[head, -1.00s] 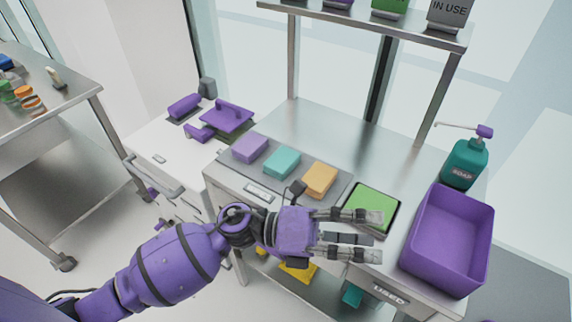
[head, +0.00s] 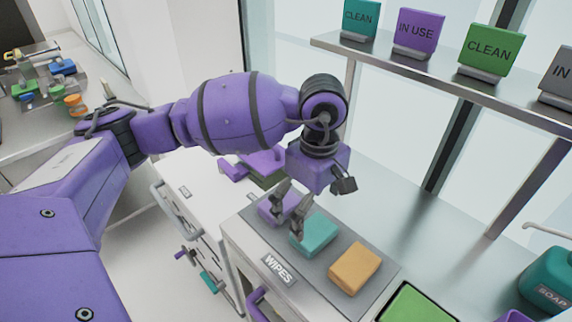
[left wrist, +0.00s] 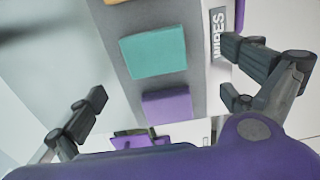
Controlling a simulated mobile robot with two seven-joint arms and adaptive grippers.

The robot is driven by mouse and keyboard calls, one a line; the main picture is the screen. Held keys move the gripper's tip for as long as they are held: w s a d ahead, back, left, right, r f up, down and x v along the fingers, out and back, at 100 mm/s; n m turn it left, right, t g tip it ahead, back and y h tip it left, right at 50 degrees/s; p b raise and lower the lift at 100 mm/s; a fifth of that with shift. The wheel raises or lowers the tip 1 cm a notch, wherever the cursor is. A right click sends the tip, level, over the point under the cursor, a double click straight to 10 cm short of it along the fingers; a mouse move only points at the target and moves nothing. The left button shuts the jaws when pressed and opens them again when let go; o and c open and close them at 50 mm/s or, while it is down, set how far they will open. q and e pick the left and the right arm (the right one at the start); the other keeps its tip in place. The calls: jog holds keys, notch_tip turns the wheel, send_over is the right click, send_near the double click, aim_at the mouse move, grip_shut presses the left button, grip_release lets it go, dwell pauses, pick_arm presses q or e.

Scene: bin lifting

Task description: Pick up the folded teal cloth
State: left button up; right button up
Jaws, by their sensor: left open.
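The folded teal cloth (head: 316,236) lies on a grey mat between a purple cloth (head: 279,207) and an orange cloth (head: 355,269). It also shows in the left wrist view (left wrist: 154,53), with the purple cloth (left wrist: 166,105) nearer the gripper. My left gripper (head: 288,212) points down over the purple and teal cloths, fingers apart and empty, and partly covers both in the head view. In the left wrist view my left gripper (left wrist: 165,88) has its fingertips wide apart on either side. My right gripper is in neither current view.
The cloths lie on a metal bench with a WIPES label (head: 279,270). A green pad (head: 416,305) and a teal soap bottle (head: 552,278) are at the right. A shelf (head: 430,75) with signs stands behind. White drawers (head: 190,185) stand at the left.

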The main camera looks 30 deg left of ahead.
aim_at(315, 230)
pick_arm(q)
jog(key=shift+w, duration=0.3)
jog(key=f, duration=0.2)
jog(key=shift+s+f, duration=0.3)
jog(key=shift+f, duration=0.05)
jog(key=f, duration=0.3)
jog(key=d+f+p, duration=0.1)
jog(key=shift+w+f, duration=0.25)
jog(key=shift+f, duration=0.15)
jog(key=shift+a, duration=0.1)
jog(key=c, duration=1)
jog(key=shift+c, duration=1)
pick_arm(e)
jog(key=shift+s+d, duration=0.15)
jog(key=shift+s, duration=0.8)
pick_arm(q)
jog(key=shift+r, duration=0.15)
pick_arm(e)
jog(key=shift+f, duration=0.1)
